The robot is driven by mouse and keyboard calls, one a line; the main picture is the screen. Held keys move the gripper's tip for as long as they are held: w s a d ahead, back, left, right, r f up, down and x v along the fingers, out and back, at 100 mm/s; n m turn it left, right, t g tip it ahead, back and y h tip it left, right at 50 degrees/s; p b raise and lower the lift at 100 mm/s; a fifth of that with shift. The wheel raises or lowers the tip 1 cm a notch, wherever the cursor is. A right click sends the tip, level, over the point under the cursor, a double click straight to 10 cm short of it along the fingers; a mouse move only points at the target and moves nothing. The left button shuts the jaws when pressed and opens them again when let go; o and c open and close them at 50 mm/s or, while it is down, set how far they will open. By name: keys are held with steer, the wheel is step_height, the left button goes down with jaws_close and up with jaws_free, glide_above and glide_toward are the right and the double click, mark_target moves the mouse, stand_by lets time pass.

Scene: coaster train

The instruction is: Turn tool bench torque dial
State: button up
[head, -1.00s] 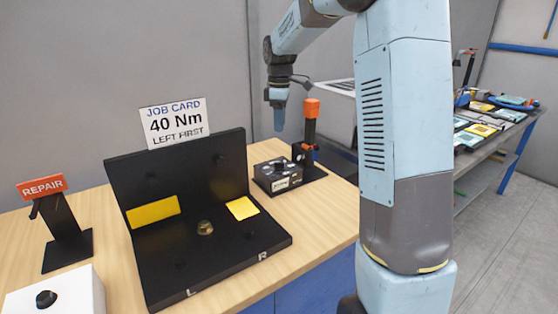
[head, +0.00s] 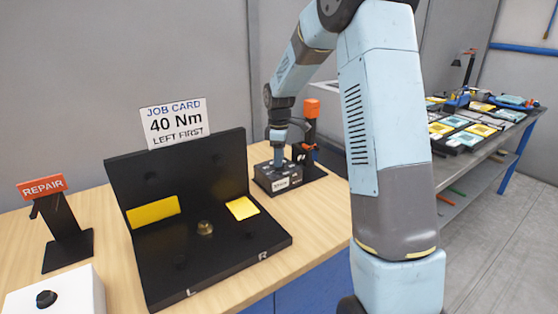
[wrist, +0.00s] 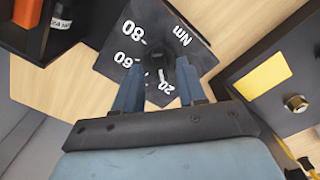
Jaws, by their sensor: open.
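The torque dial box (head: 283,184) is a small dark block on the wooden bench, right of the black fixture. The job card (head: 173,123) reads 40 Nm, LEFT FIRST.
The black fixture (head: 222,267) with yellow pads and a brass fitting (head: 205,228) stands left of the box. An orange-topped tool in a black stand (head: 310,125) is close behind it. A REPAIR sign (head: 42,186) and white box (head: 60,297) are at left.

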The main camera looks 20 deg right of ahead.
steer(key=shift+f, duration=0.65)
steer(key=shift+c, duration=0.2)
jaws_close()
